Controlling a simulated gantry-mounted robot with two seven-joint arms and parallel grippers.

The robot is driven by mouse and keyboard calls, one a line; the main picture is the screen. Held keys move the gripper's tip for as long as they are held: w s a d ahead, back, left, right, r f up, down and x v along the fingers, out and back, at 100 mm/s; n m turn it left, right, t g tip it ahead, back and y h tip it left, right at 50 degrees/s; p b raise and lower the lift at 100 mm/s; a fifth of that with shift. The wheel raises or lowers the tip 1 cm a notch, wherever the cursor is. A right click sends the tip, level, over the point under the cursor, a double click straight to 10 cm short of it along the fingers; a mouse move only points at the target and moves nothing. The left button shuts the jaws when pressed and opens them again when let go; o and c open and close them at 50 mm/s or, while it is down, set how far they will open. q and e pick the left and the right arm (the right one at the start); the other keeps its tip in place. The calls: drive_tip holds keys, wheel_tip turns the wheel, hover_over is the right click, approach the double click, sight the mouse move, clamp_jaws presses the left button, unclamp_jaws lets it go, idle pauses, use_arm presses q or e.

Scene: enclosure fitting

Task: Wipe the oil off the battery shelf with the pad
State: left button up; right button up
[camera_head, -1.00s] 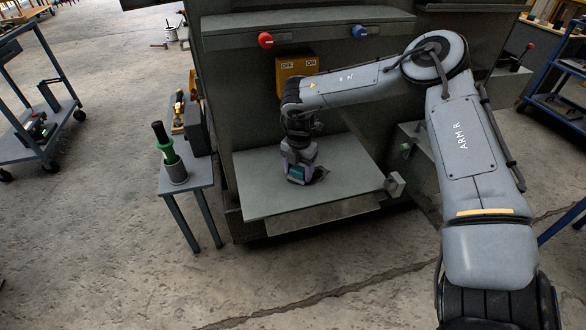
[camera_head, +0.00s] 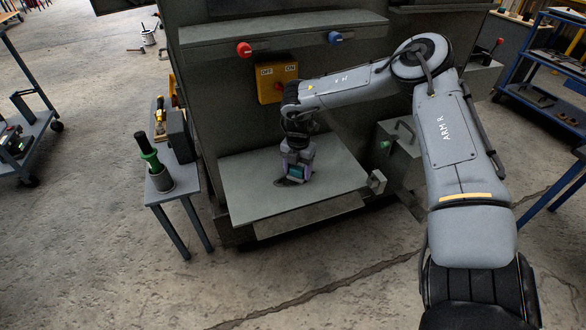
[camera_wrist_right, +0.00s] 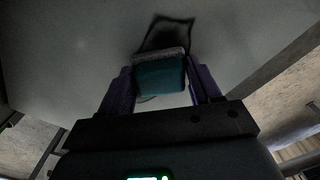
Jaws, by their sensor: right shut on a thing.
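The battery shelf (camera_head: 245,190) is a flat grey plate low on the front of the dark cabinet. My right gripper (camera_head: 297,172) is over its middle, pointing down, and is shut on the pad. In the right wrist view the pad (camera_wrist_right: 160,76) is a teal block with a grey edge between the purple fingers. It is at or very near the shelf surface; I cannot tell contact for sure. A dark patch (camera_wrist_right: 165,34) lies on the shelf just beyond the pad, and a dark smudge shows left of the gripper. Oil or shadow is unclear. My left gripper is out of view.
A side table (camera_head: 175,190) at left holds a green-and-black bottle-like tool (camera_head: 150,155) in a grey cup. A yellow OFF/ON switch box (camera_head: 272,82) and red and blue knobs are above the shelf. A metal block (camera_head: 377,182) stands at the shelf's right edge.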

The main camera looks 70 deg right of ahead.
sight(316, 173)
drive_tip(key=shift+s+d+f+p, duration=0.25)
drive_tip(key=shift+s+d+p, duration=0.2)
drive_tip(key=shift+s+d, duration=0.55)
drive_tip(key=shift+s+d+r+p, duration=0.15)
drive_tip(key=shift+s+d+p, duration=0.7)
drive_tip(key=shift+s, duration=0.1)
drive_tip(key=shift+s+d, duration=0.4)
drive_tip(key=shift+s, duration=0.1)
